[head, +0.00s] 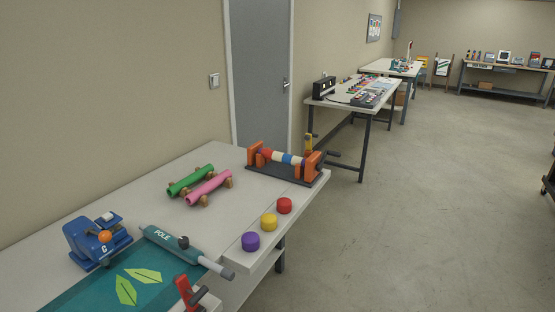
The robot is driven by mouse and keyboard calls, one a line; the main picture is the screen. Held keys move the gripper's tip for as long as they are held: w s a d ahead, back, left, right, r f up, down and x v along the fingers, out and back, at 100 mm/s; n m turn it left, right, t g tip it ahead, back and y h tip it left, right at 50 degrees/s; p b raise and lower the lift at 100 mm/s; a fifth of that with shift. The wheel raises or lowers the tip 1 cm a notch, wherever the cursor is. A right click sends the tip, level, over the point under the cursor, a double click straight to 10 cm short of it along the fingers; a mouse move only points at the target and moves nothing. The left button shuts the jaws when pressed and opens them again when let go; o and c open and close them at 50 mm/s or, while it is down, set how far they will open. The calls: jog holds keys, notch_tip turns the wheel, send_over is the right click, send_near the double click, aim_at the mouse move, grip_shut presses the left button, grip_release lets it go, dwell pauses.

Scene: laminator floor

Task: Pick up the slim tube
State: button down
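Two tubes lie side by side on small brown supports on the near table: a green tube (190,181) and, just in front of it, a pink tube (208,188). They look about equally thick, so I cannot tell which is the slim one. A teal pole-shaped tool (172,244) marked "POLE", with a grey end, lies nearer the front. My gripper is not in view.
The near table (130,188) also holds a blue device (95,243), a teal mat (95,291), an orange-ended roller rig (287,162), and purple (250,241), yellow (269,222) and red (284,205) discs. A red clamp (185,291) stands at the front. Open floor (415,215) lies right.

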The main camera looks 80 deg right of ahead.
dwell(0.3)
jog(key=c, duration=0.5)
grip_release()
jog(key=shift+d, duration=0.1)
